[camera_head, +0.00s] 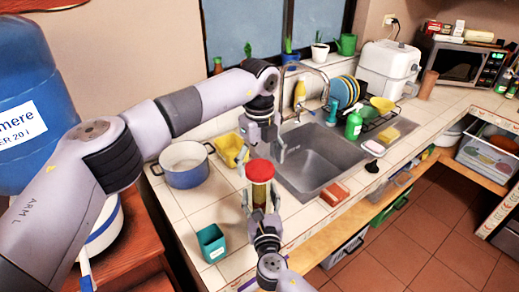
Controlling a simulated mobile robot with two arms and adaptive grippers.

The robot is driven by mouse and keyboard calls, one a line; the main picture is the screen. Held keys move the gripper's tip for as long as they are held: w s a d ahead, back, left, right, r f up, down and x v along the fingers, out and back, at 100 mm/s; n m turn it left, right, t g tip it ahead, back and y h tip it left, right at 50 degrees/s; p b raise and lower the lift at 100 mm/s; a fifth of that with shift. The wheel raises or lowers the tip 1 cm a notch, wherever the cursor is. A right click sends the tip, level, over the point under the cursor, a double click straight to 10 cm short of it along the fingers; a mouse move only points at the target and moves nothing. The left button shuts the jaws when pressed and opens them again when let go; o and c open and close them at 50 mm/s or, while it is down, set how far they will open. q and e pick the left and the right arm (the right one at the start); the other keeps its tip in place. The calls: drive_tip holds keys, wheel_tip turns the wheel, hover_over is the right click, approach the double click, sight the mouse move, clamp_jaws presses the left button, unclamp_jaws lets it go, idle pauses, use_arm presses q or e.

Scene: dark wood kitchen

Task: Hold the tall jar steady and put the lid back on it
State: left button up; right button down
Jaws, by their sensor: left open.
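The tall jar (259,194) stands upright on the tiled counter near the sink's left front corner. Its contents look yellowish. The red lid (260,170) is at the jar's top and looks level; I cannot tell whether it is fully seated. My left gripper (263,152) is open, pointing down just above the lid, with its fingers apart and nothing between them. My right gripper (260,203) comes from the front, its fingers on either side of the jar's body, closed around it. The jar's lower part is hidden by the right gripper.
The sink (318,160) and faucet (305,68) lie behind. Some tile left of the jar is clear.

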use_arm(q)
drive_tip(key=shift+f, duration=0.4)
drive_tip(key=c, duration=1.2)
drive_tip(key=m, duration=0.5)
drive_tip(key=shift+m, duration=0.4)
drive_tip(key=m, duration=0.5)
drive_tip(key=shift+m, duration=0.4)
drive_tip(key=m, duration=0.5)
drive_tip(key=shift+m, duration=0.4)
drive_tip(key=m, duration=0.4)
drive_tip(key=shift+m, duration=0.4)
drive_tip(key=o, duration=1.3)
drive_tip(key=shift+o, duration=0.2)
